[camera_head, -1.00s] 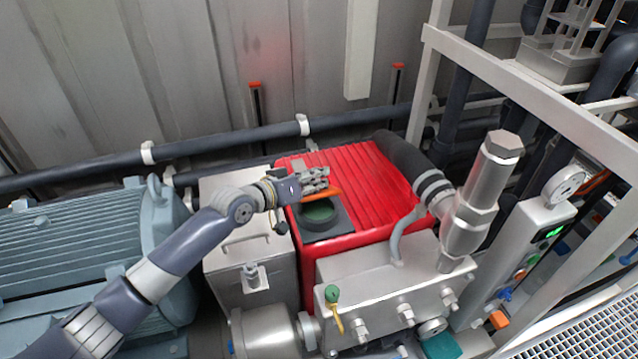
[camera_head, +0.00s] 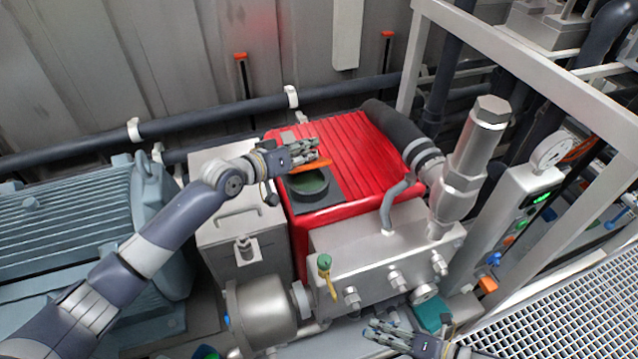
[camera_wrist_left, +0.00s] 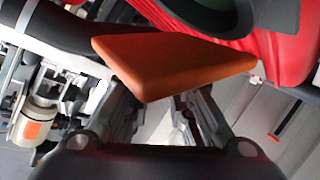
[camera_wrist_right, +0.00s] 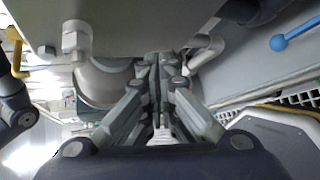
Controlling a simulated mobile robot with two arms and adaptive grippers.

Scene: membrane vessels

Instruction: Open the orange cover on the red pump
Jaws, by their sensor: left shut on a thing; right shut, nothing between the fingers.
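The red pump (camera_head: 365,150) has a ribbed red top. A dark square port with a round collar and a green inside (camera_head: 308,184) shows open at its near left corner. The orange cover (camera_head: 308,166) is tilted up behind the port. My left gripper (camera_head: 312,150) is shut on the orange cover, which fills the space ahead of the fingers in the left wrist view (camera_wrist_left: 175,62). The round port shows at the top of that view. My right gripper (camera_head: 375,332) is low at the front, below the metal block, shut and empty; its fingers touch in the right wrist view (camera_wrist_right: 160,70).
A metal block (camera_head: 385,250) with valves and a green-topped yellow handle (camera_head: 326,268) stands before the pump. A steel box (camera_head: 240,205) and a blue-grey motor (camera_head: 75,220) are left. A pale frame (camera_head: 530,85) and grating (camera_head: 560,310) are right.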

